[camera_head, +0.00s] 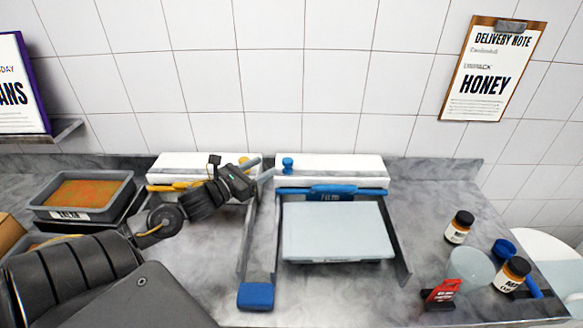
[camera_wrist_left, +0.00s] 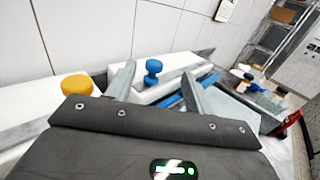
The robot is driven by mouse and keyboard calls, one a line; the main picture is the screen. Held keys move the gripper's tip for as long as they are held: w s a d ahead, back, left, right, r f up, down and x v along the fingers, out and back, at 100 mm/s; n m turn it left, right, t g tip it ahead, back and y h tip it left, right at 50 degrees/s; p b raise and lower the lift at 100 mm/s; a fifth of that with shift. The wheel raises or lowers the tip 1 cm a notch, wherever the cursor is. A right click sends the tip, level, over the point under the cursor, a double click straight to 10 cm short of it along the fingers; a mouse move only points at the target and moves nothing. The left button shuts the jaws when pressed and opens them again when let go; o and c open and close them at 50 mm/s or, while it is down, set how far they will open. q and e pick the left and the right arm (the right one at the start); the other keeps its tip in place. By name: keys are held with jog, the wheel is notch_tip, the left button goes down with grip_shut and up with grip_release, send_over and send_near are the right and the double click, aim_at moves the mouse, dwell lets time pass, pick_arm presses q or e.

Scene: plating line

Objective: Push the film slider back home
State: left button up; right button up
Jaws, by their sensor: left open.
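The film slider's blue knob (camera_head: 288,164) stands upright at the left end of the top of the white film box (camera_head: 345,168). My left gripper (camera_head: 265,166) is open and empty just left of the knob, its fingers pointing toward it. In the left wrist view the blue knob (camera_wrist_left: 153,72) shows in the gap between the two grey fingers, beyond the tips. I see no contact. A yellow knob (camera_wrist_left: 77,85) on the other white box lies to the left. My right gripper is in neither view.
A pale tray (camera_head: 335,232) sits before the film box under a blue bar (camera_head: 333,191). A blue block (camera_head: 256,296) lies front left. Jars (camera_head: 459,227), a clear bowl (camera_head: 470,270) and a red item (camera_head: 441,291) stand right. A food tray (camera_head: 82,195) is left.

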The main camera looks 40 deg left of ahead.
aim_at(284, 164)
pick_arm(q)
jog(key=w+f, duration=0.1)
jog(key=w, duration=0.2)
jog(key=w+f+p, duration=0.1)
jog(key=w, duration=0.2)
jog(key=w+d+f, duration=0.1)
jog(key=w, duration=0.3)
jog(key=shift+p, duration=0.3)
jog(key=shift+w+d+f, duration=0.1)
jog(key=shift+w, duration=0.3)
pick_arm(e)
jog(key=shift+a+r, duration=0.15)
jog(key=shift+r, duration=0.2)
pick_arm(q)
grip_shut()
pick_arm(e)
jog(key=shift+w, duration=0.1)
